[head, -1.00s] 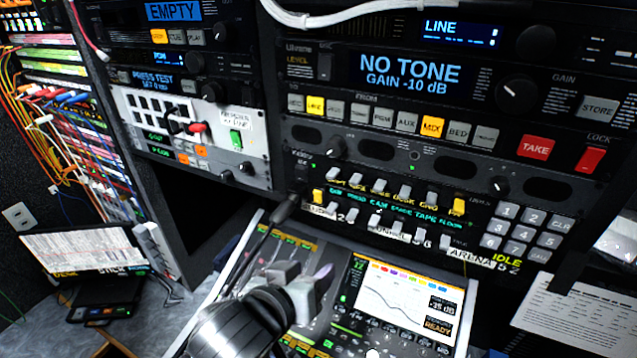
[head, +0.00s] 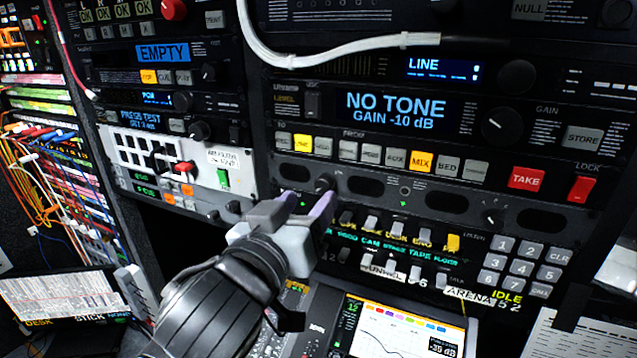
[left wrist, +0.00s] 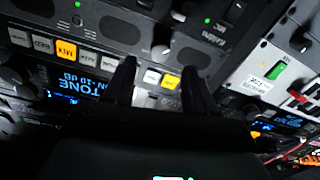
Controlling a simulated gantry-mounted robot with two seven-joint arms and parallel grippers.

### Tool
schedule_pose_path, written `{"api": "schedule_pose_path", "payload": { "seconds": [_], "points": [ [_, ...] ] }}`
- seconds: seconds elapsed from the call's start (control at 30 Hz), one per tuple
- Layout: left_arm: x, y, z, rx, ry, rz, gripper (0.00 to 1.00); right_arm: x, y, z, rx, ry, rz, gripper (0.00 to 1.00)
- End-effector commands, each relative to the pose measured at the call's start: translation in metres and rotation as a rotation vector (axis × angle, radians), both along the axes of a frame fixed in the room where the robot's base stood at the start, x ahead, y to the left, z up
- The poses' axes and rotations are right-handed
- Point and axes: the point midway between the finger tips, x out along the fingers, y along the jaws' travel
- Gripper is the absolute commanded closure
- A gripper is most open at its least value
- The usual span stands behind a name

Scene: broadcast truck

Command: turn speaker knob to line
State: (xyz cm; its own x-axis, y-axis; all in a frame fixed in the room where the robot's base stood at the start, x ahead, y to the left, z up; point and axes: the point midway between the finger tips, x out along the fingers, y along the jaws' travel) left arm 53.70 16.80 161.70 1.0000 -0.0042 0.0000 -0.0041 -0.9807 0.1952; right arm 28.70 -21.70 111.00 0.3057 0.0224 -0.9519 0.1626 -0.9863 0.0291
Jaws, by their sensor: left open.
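A grey panel with dark oval grilles carries a small black knob (head: 325,183) on its left part and another knob (head: 492,216) with a white pointer on its right part. Their labels are too small to read, so I cannot tell which is the speaker knob. My left gripper (head: 306,200) is open and empty, its fingertips just below and left of the left knob. In the left wrist view a dark knob (left wrist: 162,48) shows beyond and between the spread fingertips (left wrist: 158,68); contact is not visible. My right gripper is not in view.
Above is a row of buttons with a lit MIX button (head: 421,162) and a red TAKE button (head: 526,178). A display (head: 397,106) reads NO TONE. Small lever switches (head: 371,223) stand right of my gripper. A white cable (head: 340,57) hangs across the top.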

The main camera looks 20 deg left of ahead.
Motion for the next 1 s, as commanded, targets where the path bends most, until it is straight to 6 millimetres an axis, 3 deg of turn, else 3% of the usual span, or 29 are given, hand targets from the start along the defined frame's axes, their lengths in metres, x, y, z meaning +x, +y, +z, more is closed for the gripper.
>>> {"api": "schedule_pose_path", "payload": {
  "seconds": [0.33, 0.77, 1.0],
  "points": [
    [0.044, 0.000, 0.001, 0.001, 0.002, 0.001, 0.44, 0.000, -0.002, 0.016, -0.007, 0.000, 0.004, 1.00],
    [0.052, 0.000, 0.000, 0.000, 0.001, 0.000, 0.44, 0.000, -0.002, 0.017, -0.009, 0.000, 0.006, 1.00],
    [0.052, 0.000, 0.000, 0.000, 0.001, 0.000, 0.78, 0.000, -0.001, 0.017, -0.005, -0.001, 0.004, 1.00]
  ]
}}
